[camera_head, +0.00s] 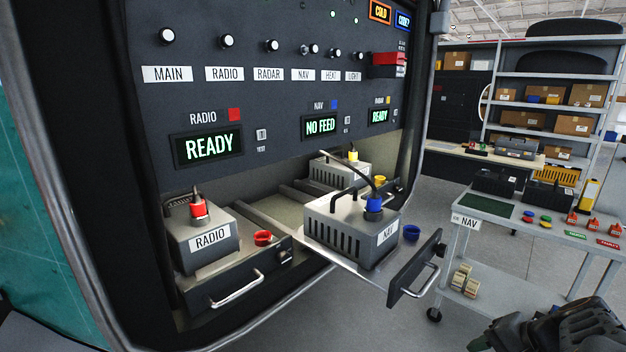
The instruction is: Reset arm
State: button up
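My gripper (560,330) shows only in part at the lower right corner, dark and cut off by the picture's edge. Its fingertips are not clear, so I cannot tell whether it is open or holds anything. It appears in front of the floor, below the cart and apart from the equipment panel (285,60). In the panel's lower bay, the NAV unit (345,235) with a blue plug sits on a pulled-out drawer (415,270). The RADIO unit (203,240) with a red plug sits on the left drawer (230,280). The displays read READY, NO FEED and READY.
A grey cart (480,212) at the right holds dark boxes, coloured caps and red items. Shelves (540,105) with cardboard boxes stand behind. The NAV drawer sticks out toward the cart. The grey floor (350,315) between them is clear.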

jog(key=a+r+n+h+p, duration=0.2)
jog(key=a+r+n+p, duration=0.4)
jog(key=a, duration=0.2)
jog(key=a+r+n+g+h+p, duration=0.1)
jog(key=a+r+n+h+p, duration=0.1)
jog(key=a+r+n+p, duration=0.4)
jog(key=a, duration=0.3)
jog(key=shift+a+h, duration=0.2)
jog(key=shift+h, duration=0.1)
jog(key=shift+a, duration=0.1)
